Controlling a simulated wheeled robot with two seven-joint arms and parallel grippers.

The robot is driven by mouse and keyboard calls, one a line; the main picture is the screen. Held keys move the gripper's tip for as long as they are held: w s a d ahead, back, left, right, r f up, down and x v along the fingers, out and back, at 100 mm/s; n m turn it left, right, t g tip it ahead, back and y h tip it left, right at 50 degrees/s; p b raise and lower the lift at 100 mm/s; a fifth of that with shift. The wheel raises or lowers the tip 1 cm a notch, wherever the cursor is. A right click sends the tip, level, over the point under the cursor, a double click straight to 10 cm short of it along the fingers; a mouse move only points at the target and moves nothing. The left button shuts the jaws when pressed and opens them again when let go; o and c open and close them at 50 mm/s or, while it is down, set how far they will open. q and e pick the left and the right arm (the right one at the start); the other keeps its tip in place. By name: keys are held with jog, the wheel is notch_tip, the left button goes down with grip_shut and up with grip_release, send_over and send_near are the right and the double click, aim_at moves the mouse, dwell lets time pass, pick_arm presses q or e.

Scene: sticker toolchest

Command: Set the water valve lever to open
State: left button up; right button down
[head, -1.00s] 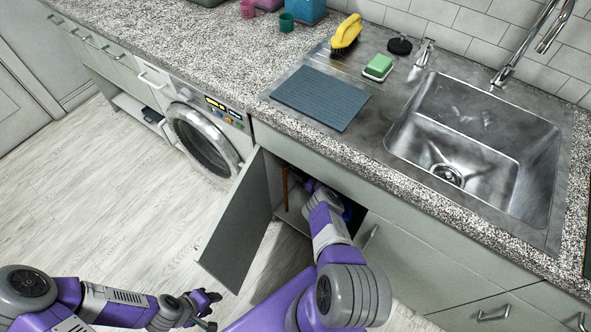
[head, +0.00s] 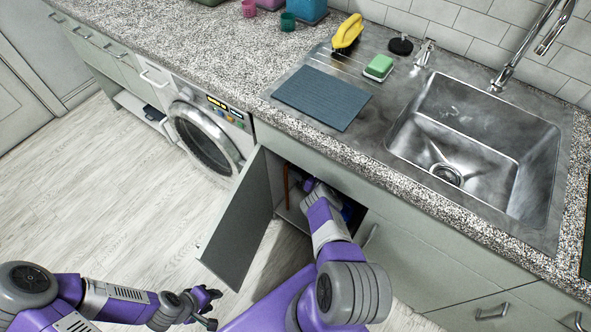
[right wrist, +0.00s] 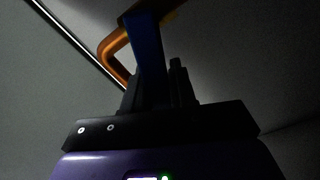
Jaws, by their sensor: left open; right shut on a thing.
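The water valve lever (right wrist: 148,50) is a blue bar in the right wrist view, rising in front of a bent copper pipe (right wrist: 113,48). My right gripper (right wrist: 158,82) is shut on the lower part of the lever; the dark picture hides the exact contact and the valve body. In the head view my right arm reaches into the open cabinet under the sink, and its gripper and the lever are hidden there. The copper pipe shows upright inside the cabinet (head: 286,186). My left gripper (head: 209,308) is open and empty above the floor at the lower left.
The cabinet door (head: 238,222) stands open to the left of my right arm. The countertop edge (head: 330,145) and sink (head: 470,150) are above the opening. A washing machine (head: 205,130) stands to the left. The floor (head: 100,190) at left is clear.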

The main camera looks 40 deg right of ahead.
jog(key=c, duration=1)
grip_release()
jog(key=shift+a, duration=0.1)
